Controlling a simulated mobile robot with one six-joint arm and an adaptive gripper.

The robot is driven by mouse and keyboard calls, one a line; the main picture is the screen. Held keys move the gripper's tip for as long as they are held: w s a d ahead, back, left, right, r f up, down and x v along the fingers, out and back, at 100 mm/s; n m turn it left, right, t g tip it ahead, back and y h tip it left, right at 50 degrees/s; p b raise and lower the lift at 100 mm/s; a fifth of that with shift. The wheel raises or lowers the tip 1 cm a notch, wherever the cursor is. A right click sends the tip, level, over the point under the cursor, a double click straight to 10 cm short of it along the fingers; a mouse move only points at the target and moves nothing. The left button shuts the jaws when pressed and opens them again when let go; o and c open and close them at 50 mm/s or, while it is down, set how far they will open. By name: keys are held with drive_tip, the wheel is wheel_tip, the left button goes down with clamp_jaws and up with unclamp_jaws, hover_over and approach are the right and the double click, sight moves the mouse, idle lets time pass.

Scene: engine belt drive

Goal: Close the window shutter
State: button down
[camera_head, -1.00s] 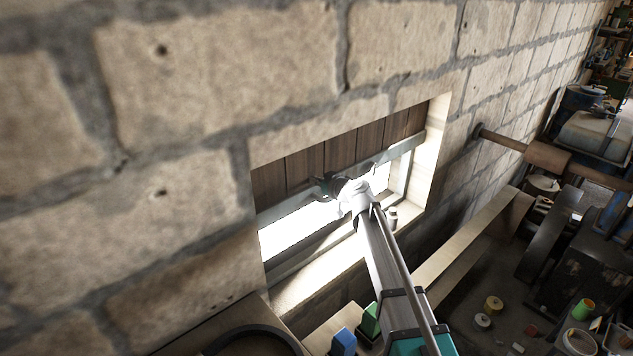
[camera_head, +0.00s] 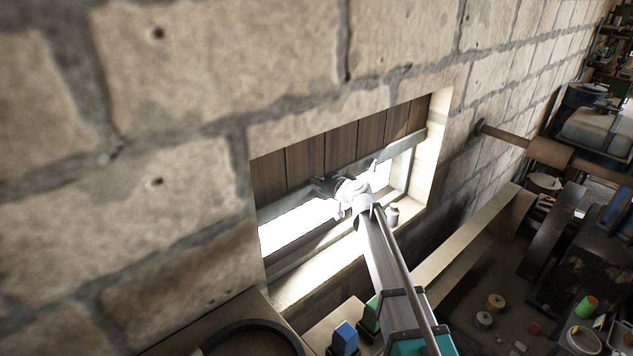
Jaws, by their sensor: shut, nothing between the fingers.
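The window shutter (camera_head: 308,157) is a panel of brown wooden planks with a grey metal rail (camera_head: 286,202) along its bottom edge. It covers the upper part of the window opening, and bright light (camera_head: 296,228) comes through the gap below it. My gripper (camera_head: 325,186) is shut and empty, at the shutter's bottom rail near a small metal handle (camera_head: 374,166). My wrist hides part of the rail, and I cannot tell whether the fingers touch it.
A pale sill (camera_head: 312,284) runs below the window, with a small jar (camera_head: 392,216) at its right. Stone blocks (camera_head: 220,60) surround the opening. A workbench with blue (camera_head: 345,338) and green (camera_head: 371,314) items lies below. A wooden-handled bar (camera_head: 549,152) sticks out at right.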

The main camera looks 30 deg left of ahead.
sight(311, 163)
wheel_tip(311, 163, down, 8)
drive_tip(key=b, duration=0.7)
drive_tip(key=shift+r, duration=0.15)
idle(0.4)
wheel_tip(311, 163, up, 14)
drive_tip(key=p, duration=1.3)
drive_tip(key=shift+f+p, duration=0.25)
drive_tip(key=shift+p, duration=0.1)
drive_tip(key=p+v, duration=0.3)
drive_tip(key=v, duration=0.7)
drive_tip(key=s+d+f+m+h+b, duration=0.1)
drive_tip(key=d+f+m+h+b, duration=0.1)
drive_tip(key=d+f, duration=0.4)
drive_tip(key=s+d+f+m+g+h+b, duration=0.1)
drive_tip(key=d+f+b, duration=0.4)
drive_tip(key=d, duration=0.5)
drive_tip(key=s+d+f+m+g+h+b, duration=0.1)
drive_tip(key=s+d+f+m+h+b, duration=0.1)
drive_tip(key=d+f, duration=0.7)
drive_tip(key=shift+s+m+h+b, duration=0.3)
drive_tip(key=shift+s+h+b, duration=0.4)
drive_tip(key=shift+h, duration=0.4)
